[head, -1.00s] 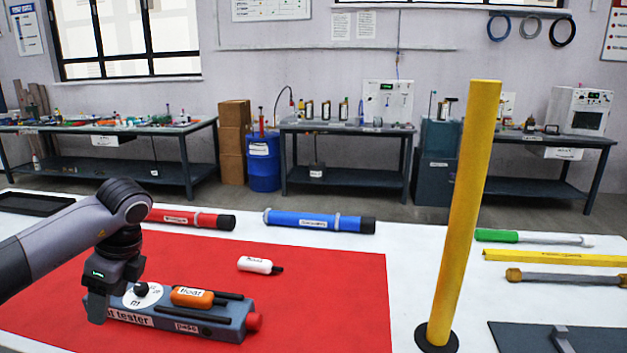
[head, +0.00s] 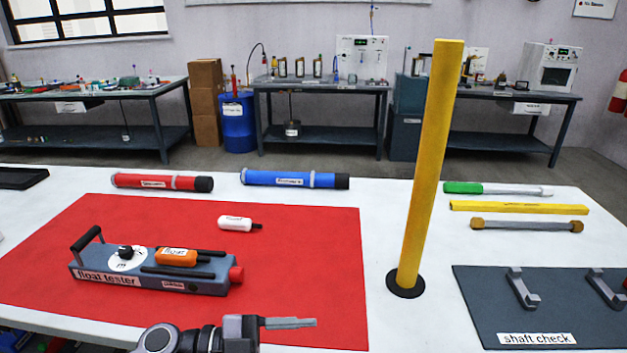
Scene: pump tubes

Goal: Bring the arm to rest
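My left gripper (head: 290,322) is at the bottom edge of the head view, with its fingers pointing right. It is seen side-on over the front of the red mat (head: 310,270), and nothing shows in its fingers. I cannot tell whether the fingers are apart. The grey float tester (head: 205,287) lies on the mat behind it, apart from the gripper. An orange float (head: 176,256) sits on the tester's top. My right gripper is not in view.
A white float (head: 235,223) lies on the mat. Red (head: 160,182) and blue (head: 280,178) tubes lie behind it. A tall yellow tube (head: 430,170) stands upright on a black base. The shaft check plate (head: 480,305) is at the front right.

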